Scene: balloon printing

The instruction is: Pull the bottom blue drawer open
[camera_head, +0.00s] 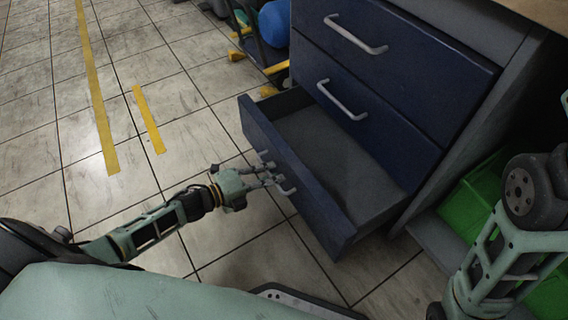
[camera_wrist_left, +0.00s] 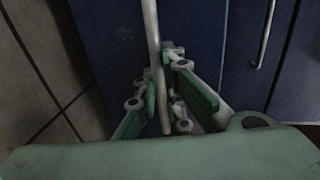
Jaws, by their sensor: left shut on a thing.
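The bottom blue drawer (camera_head: 296,182) is pulled part way out of the cabinet, and its grey inside shows and looks empty. Its light handle (camera_head: 286,188) is at my left gripper (camera_head: 268,179), whose fingers are shut on it. In the left wrist view the handle (camera_wrist_left: 154,60) runs between the fingers of my left gripper (camera_wrist_left: 163,98). My right arm shows at the lower right of the head view, but I cannot make out its fingers.
Two shut blue drawers (camera_head: 390,75) with light handles are above the open one. A green bin (camera_head: 468,200) stands right of the cabinet. A blue round object (camera_head: 274,24) is behind it at the top. Tiled floor (camera_head: 130,150) to the left is clear.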

